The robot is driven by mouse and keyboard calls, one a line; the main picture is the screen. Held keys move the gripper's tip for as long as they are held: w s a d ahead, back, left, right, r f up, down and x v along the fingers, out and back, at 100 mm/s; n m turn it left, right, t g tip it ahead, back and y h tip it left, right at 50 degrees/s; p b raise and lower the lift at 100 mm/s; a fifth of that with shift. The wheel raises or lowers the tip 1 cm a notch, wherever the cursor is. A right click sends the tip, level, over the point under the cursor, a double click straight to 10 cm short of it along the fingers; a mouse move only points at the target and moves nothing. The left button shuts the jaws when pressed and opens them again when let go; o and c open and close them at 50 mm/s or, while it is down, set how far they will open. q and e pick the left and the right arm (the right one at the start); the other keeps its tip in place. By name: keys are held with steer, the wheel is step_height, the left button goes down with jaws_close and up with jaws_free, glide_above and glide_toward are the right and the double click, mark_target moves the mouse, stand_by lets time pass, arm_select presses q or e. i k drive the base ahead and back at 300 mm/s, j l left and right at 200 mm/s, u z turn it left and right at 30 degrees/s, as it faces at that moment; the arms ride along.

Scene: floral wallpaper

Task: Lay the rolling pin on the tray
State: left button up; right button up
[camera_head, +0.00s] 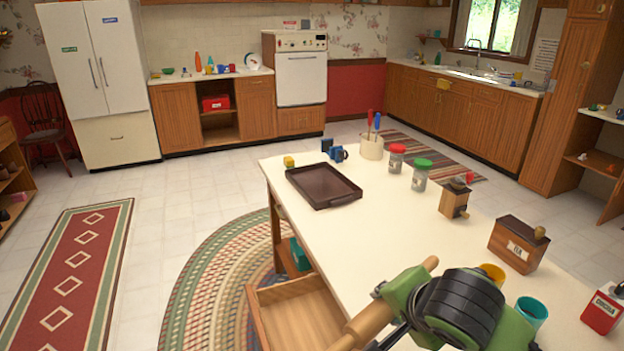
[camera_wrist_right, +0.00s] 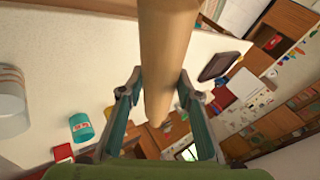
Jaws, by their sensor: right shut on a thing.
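The wooden rolling pin (camera_head: 370,322) is held in my right gripper (camera_head: 388,316), near the table's near left edge in the head view. In the right wrist view the rolling pin (camera_wrist_right: 165,60) runs between the two fingers (camera_wrist_right: 158,98). The gripper body hides part of the pin in the head view. The dark brown tray (camera_head: 323,186) lies flat and empty at the far left end of the table, apart from the pin. It also shows as a dark shape in the wrist view (camera_wrist_right: 218,66). My left gripper is not in view.
The cream table (camera_head: 390,215) has clear space between pin and tray. A crock (camera_head: 372,149), jars (camera_head: 420,178), a coffee grinder (camera_head: 454,201) and a tea box (camera_head: 517,245) line its right side. A teal cup (camera_head: 533,310) stands beside my gripper. A drawer (camera_head: 300,318) is open.

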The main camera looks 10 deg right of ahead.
mark_target(321, 182)
steer(key=i+j+z, duration=0.15)
steer(key=i+j, duration=0.25)
steer(key=i+j+z, duration=0.15)
steer(key=i+j, duration=0.25)
steer(key=i+j+z, duration=0.1)
steer(key=i+j, duration=0.25)
steer(key=j, duration=0.25)
steer(key=i+j+z, duration=0.1)
steer(key=i, duration=0.35)
steer(key=i+j+z, duration=0.15)
steer(key=i, duration=0.3)
steer(key=i+j+z, duration=0.1)
steer(key=i+j, duration=0.2)
steer(key=i, duration=0.15)
